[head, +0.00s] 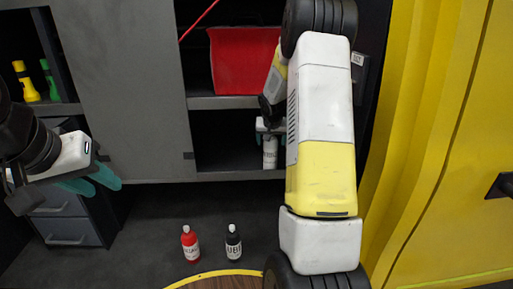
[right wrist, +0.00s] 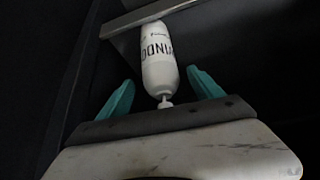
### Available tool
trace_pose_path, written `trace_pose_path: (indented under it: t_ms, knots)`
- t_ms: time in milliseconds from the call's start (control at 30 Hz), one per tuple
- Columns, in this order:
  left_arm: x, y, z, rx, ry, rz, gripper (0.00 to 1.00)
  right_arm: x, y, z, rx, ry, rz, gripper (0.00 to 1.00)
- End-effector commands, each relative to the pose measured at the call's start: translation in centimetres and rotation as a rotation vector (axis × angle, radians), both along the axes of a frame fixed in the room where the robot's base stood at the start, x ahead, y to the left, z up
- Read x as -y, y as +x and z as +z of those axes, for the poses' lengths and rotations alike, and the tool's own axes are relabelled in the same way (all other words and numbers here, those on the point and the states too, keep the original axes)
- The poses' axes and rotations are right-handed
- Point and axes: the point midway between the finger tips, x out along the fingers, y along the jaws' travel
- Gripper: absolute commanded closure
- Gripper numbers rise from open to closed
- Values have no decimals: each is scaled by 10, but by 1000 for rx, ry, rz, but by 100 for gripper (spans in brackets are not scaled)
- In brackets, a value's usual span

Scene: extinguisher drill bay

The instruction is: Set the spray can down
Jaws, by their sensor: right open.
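The white spray can (head: 270,152) with dark lettering is in the lower shelf compartment, near its front edge, partly hidden by my right arm. In the right wrist view the can (right wrist: 159,62) has its nozzle end toward my palm. My right gripper (right wrist: 160,80) is open, with one teal finger on each side of the can's nozzle end and a visible gap on both sides. In the head view my right gripper is mostly hidden behind the arm. My left gripper (head: 96,182) is empty at the left, its teal fingers apart.
A red bin (head: 245,60) fills the shelf above. A red bottle (head: 190,244) and a black bottle (head: 233,243) stand in front of the cabinet. Yellow and green flashlights (head: 27,82) (head: 50,80) stand on the left shelf. A yellow wall (head: 440,150) is close at right.

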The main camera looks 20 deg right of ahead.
Motion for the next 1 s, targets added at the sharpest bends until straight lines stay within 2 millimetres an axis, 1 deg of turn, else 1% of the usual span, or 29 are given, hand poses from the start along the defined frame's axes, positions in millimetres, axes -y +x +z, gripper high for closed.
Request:
trace_pose_path:
  t_ms: [33,67,200,300,500,700,867,933,1000]
  knots:
    - [0,0,0,0,0,0,64,-3,-5,13,6,1,-1,24]
    - [0,0,0,0,0,0,64,-4,-9,19,5,0,0,24]
    - [0,0,0,0,0,0,64,-18,-44,17,-1,0,4,24]
    - [0,0,0,0,0,0,64,-27,-65,17,1,-1,6,24]
    - [0,0,0,0,0,0,64,-39,-97,17,1,2,4,24]
    - [0,0,0,0,0,0,64,-44,-114,16,-1,-2,3,24]
    - [0,0,0,0,0,0,64,-47,-121,17,1,1,2,24]
    - [0,0,0,0,0,0,64,-48,-125,21,3,8,0,24]
    - [0,0,0,0,0,0,64,-53,-132,33,8,21,2,24]
